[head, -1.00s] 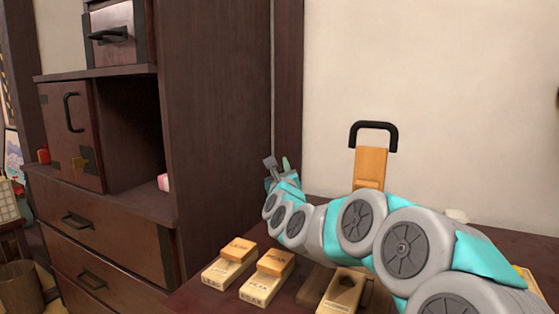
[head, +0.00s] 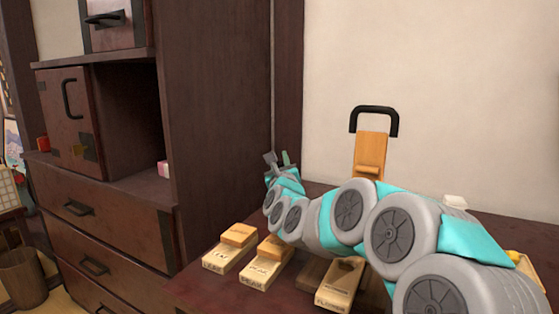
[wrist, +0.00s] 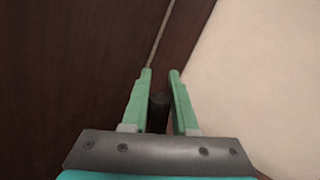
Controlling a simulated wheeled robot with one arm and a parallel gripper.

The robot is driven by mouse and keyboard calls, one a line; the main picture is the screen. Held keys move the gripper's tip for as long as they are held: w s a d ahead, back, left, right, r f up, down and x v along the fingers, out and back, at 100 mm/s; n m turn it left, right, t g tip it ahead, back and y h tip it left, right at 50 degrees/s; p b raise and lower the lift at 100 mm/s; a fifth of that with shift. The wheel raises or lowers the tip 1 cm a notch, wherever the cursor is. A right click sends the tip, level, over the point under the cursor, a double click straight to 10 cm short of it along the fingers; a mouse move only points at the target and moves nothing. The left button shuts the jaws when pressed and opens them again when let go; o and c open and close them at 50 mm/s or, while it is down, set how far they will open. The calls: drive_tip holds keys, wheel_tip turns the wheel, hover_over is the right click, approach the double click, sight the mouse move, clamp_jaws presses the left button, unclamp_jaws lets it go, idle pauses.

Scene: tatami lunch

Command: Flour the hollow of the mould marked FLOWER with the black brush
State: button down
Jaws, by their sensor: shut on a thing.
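The mould marked FLOWER (head: 340,286) is a pale wooden block at the table's front, its dark hollow facing up. My arm passes just behind and right of it. My gripper (head: 277,160) is raised beyond the moulds, near the dark cabinet's side. In the wrist view my gripper (wrist: 160,78) has its green fingers around a dark, rounded thing (wrist: 158,108), likely the black brush. Its bristles cannot be made out. The gripper is well apart from the FLOWER mould.
Two more moulds, LEAF (head: 228,250) and PEAK (head: 265,268), stand left of FLOWER with wooden pieces on top. An upright wooden piece with a black handle (head: 371,150) stands behind my arm. A dark cabinet (head: 215,130) borders the table's left; a pale wall is behind.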

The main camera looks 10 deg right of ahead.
drive_tip(key=shift+f+b, duration=0.65)
idle(0.6)
idle(0.5)
wheel_tip(320, 180, up, 7)
drive_tip(key=p, duration=0.2)
idle(0.6)
idle(0.5)
